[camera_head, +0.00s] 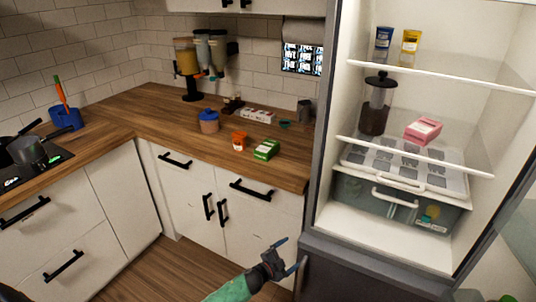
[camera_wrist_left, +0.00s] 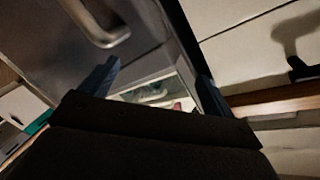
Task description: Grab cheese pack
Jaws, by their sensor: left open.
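No pack's label can be read as cheese. A small pink pack (camera_head: 423,130) lies in the open fridge, on top of a tray at the middle level, and may be the cheese pack. A small pink patch also shows between the fingers in the left wrist view, too little to identify. My left gripper (camera_head: 292,252) is open and empty, low in front of the cabinets and left of the fridge, well below the pink pack. Its fingers (camera_wrist_left: 158,82) also show apart in the left wrist view.
The fridge (camera_head: 330,120) stands open on the right, with glass shelves, a dark jar (camera_head: 375,106), two tubes and a handled drawer (camera_head: 395,198). The counter (camera_head: 190,125) holds a blue-lidded jar (camera_head: 209,122) and dispensers (camera_head: 188,65). The floor at lower left is clear.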

